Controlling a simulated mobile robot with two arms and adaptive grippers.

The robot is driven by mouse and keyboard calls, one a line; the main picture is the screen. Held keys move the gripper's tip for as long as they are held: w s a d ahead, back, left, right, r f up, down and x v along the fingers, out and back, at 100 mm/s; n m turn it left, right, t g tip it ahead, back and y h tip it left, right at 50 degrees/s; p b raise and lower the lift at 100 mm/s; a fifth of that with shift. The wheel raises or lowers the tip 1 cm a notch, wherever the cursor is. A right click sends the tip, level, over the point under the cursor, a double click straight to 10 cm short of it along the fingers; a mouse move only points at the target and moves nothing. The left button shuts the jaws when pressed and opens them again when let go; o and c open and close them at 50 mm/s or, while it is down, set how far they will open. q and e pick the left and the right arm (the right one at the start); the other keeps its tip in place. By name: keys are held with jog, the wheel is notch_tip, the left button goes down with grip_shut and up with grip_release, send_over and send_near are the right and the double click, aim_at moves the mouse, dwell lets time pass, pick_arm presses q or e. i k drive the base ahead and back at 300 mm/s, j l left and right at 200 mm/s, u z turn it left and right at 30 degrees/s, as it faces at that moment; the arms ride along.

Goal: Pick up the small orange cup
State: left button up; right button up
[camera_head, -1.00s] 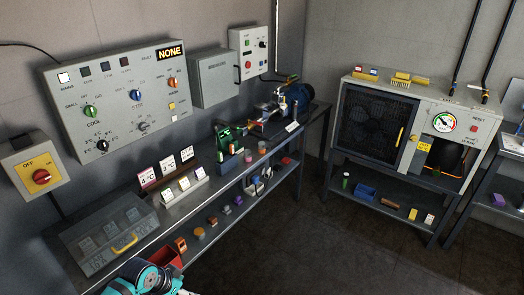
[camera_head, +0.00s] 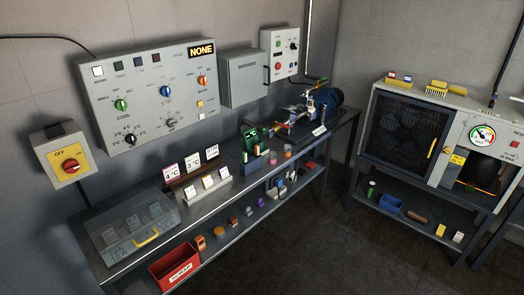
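Several small orange things are in view, too small for me to be sure which is the cup. On the bench's lower shelf there is an upright orange item (camera_head: 201,243) beside the red bin, and a small rounded orange item (camera_head: 234,222) farther right. On the bench top, a small pinkish-orange round item (camera_head: 287,151) stands right of the green device. Neither of my grippers shows in the head view now.
The steel bench (camera_head: 222,200) runs along the left wall. On it are a clear lidded box (camera_head: 135,232), sign cards and a green device (camera_head: 253,138). A red scrap bin (camera_head: 175,267) sits below at front. A cabinet (camera_head: 405,130) stands right. The floor between is clear.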

aim_at(287, 150)
jog(key=i+l+u, duration=0.4)
jog(key=l, duration=0.35)
jog(key=i+l+u, duration=0.25)
jog(key=l, duration=0.15)
